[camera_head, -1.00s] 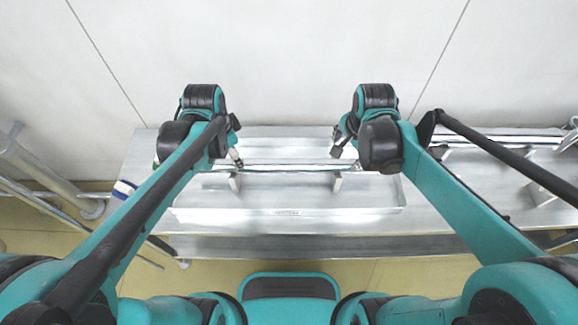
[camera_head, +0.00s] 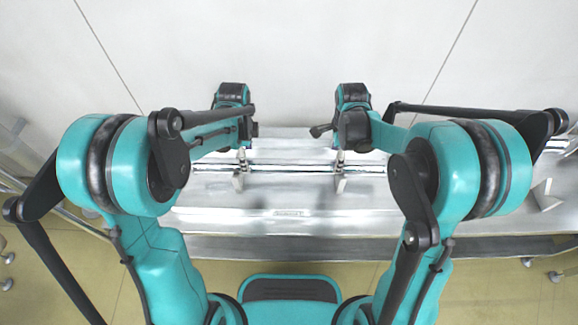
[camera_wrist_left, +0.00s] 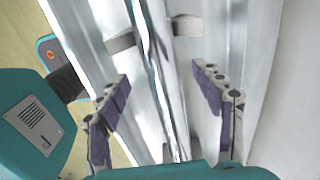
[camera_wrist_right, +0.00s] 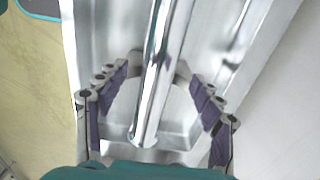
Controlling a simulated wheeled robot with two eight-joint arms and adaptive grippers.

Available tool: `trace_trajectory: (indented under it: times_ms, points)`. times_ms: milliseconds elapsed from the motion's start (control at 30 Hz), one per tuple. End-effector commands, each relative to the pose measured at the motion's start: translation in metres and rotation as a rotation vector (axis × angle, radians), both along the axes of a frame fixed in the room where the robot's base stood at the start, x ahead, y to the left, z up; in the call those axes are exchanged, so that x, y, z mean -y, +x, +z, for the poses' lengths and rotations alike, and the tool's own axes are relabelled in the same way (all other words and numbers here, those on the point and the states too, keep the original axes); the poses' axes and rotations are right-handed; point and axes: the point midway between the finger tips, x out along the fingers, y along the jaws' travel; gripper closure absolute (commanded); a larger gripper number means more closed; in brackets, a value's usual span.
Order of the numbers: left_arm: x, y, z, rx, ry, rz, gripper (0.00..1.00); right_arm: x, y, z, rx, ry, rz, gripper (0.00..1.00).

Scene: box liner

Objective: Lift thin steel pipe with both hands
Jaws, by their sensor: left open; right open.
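The thin steel pipe (camera_head: 290,167) lies horizontally across supports on the metal bench in the head view, shiny and silver. It also shows in the left wrist view (camera_wrist_left: 158,75) and the right wrist view (camera_wrist_right: 157,70), where its near end is visible. My left gripper (camera_wrist_left: 160,73) is open, with one purple-padded finger on each side of the pipe. My right gripper (camera_wrist_right: 159,62) is open, its fingers also on either side of the pipe. Both appear apart from the pipe. In the head view, both grippers are near the supports, partly hidden by my wrists.
The grey metal bench (camera_head: 300,225) has a shallow tray-like top. Small upright supports stand under the pipe, one at left (camera_head: 238,183) and one at right (camera_head: 340,185). Another bracket (camera_head: 546,195) stands further right.

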Motion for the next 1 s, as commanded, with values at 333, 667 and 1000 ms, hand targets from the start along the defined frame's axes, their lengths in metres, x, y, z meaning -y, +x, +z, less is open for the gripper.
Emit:
trace_trajectory:
  times_ms: [333, 667, 1000]
  points:
    - [0.000, 0.000, -0.050, 0.001, 0.000, 0.001, 0.33, 0.000, 0.000, -0.050, 0.001, 0.000, 0.001, 0.33]
    - [0.000, 0.000, -0.061, 0.001, 0.000, 0.001, 0.33, 0.000, 0.000, -0.061, 0.001, 0.000, 0.001, 0.33]
    - [0.000, 0.000, -0.060, 0.001, 0.000, 0.001, 0.91, 0.000, -0.001, -0.060, 0.001, 0.000, 0.001, 0.91]
